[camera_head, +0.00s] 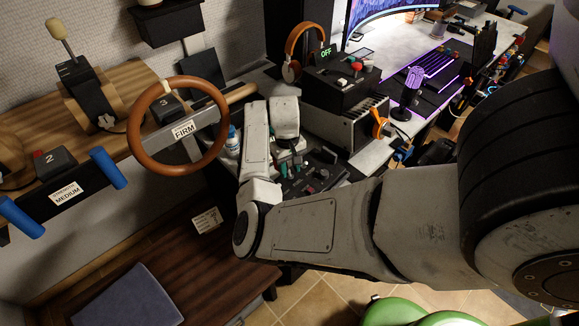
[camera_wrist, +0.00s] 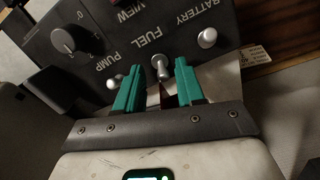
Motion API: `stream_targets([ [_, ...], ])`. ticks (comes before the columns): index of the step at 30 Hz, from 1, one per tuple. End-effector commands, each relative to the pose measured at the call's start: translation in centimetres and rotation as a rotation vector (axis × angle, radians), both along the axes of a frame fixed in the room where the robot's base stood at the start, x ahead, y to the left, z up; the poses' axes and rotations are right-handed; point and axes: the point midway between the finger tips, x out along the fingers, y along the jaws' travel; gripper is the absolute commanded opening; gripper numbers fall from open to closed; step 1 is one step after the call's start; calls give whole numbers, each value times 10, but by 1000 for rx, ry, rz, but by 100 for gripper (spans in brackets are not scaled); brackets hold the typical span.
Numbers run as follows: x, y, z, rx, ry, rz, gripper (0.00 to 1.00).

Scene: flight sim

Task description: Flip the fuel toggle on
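The fuel toggle (camera_wrist: 160,66) is a small silver lever on a black panel (camera_wrist: 85,22), beside the white word FUEL. In the wrist view it appears between the tips of my gripper's two green fingers (camera_wrist: 157,68). The fingers are open, with a gap on each side of the lever; I cannot tell how far above the panel they are. The battery toggle (camera_wrist: 207,37) is up and right of it, and the pump toggle (camera_wrist: 112,83) is at the left finger. In the head view the panel (camera_head: 322,178) is partly hidden by my arm.
A black box with a green OFF display (camera_head: 326,51) stands behind the panel. A black knob (camera_wrist: 72,40) is on the panel's left. A brown steering wheel (camera_head: 176,125) is left of my arm. A desk with a microphone (camera_head: 408,92) is to the right.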

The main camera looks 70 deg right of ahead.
Motion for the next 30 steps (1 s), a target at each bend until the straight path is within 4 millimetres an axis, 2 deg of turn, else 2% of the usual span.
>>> stream_targets([
  [7,0,0,0,-1,-1,0,40],
  [11,1,-1,8,-1,-1,0,40],
  [24,6,-4,85,-2,-2,-1,40],
  [30,7,-4,104,0,-1,-1,40],
])
